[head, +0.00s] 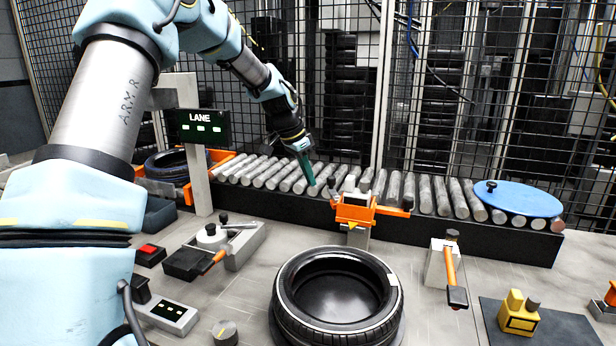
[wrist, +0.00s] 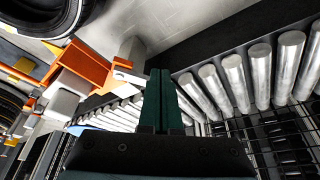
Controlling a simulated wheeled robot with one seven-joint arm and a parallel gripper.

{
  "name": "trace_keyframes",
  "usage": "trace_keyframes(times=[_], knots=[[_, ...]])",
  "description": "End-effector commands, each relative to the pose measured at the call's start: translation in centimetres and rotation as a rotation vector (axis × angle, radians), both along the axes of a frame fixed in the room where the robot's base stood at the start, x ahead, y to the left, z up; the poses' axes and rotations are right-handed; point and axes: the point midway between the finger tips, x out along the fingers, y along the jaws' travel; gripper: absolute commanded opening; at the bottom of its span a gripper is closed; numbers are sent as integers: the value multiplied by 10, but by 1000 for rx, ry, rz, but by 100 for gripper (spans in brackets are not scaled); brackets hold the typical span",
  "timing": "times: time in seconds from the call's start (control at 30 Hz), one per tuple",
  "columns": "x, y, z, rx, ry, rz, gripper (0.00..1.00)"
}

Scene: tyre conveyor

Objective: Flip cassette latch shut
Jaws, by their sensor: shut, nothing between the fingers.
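The orange cassette (head: 355,212) stands on a grey post in front of the roller conveyor, near the middle of the head view. In the wrist view its orange body (wrist: 85,68) is left of my fingers. A small orange and pale piece (wrist: 124,68), which may be the latch, juts from it toward my fingertips. I cannot tell the latch's exact angle. My gripper (head: 312,184) has green fingers pointing down over the rollers, just left of the cassette. In the wrist view the fingers (wrist: 160,75) are together and empty, with a small apparent gap to the jutting piece.
The roller conveyor (head: 450,195) runs behind the cassette, with a blue disc (head: 525,198) at its right end. A tyre (head: 337,297) lies in front. A lever with an orange handle (head: 450,268) stands right. A wire fence (head: 460,90) closes the back.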

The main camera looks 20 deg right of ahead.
Motion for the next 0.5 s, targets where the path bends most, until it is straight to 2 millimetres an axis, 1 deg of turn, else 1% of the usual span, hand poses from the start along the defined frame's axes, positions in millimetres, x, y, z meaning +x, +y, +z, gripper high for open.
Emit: trace_keyframes(times=[0.07, 0.5], knots=[[-1, -1, 3, -1, -2, -2, 0], [-3, 27, 70, -1, -4, -1, 0]])
